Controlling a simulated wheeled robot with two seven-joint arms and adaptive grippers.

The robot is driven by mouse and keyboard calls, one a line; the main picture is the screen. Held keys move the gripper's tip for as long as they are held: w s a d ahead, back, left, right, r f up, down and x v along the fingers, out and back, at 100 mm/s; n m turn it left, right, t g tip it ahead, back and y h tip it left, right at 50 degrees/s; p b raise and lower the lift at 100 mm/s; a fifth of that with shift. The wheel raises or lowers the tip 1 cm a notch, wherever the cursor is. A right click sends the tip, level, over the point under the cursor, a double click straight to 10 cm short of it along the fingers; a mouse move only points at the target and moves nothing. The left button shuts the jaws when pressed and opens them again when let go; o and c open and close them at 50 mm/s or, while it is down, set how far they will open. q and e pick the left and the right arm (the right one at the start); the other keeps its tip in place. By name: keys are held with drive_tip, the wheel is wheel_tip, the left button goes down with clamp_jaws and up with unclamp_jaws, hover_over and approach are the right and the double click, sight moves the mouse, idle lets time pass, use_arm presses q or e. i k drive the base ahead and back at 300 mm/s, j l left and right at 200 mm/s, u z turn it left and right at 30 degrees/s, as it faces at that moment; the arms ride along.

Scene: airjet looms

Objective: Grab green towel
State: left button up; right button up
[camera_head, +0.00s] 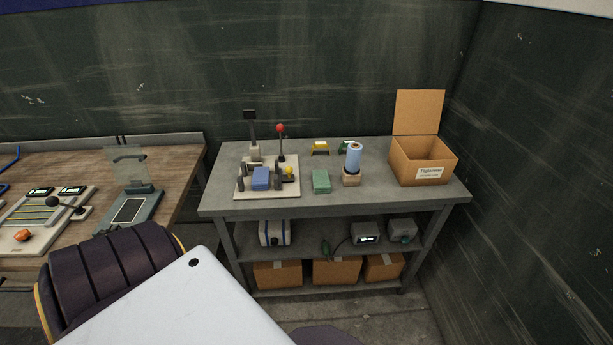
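A small folded green towel (321,182) lies on the grey table (225,206), near its front edge, between a blue block and a blue roll. Another small green item (346,146) sits behind the blue roll and is partly hidden; I cannot tell what it is. Neither of my grippers shows in the head view. A large dark and white part fills the lower left and looks like my own body.
A grey board with levers (267,192) and a blue block (261,178) stands left of the towel. A blue roll (354,157) and an open cardboard box (422,160) stand right. A wooden bench (182,160) is at left. Boxes and devices fill the lower shelves.

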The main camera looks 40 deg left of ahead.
sight(321, 178)
drive_tip(key=i+l+u, duration=0.25)
drive_tip(key=l+u, duration=0.2)
drive_tip(key=i+l+u, duration=0.2)
drive_tip(key=l+u, duration=0.2)
drive_tip(key=i+l+u, duration=0.1)
drive_tip(key=l, duration=0.2)
drive_tip(key=i+l+u, duration=0.15)
drive_tip(key=l, duration=0.2)
drive_tip(key=k+j, duration=0.05)
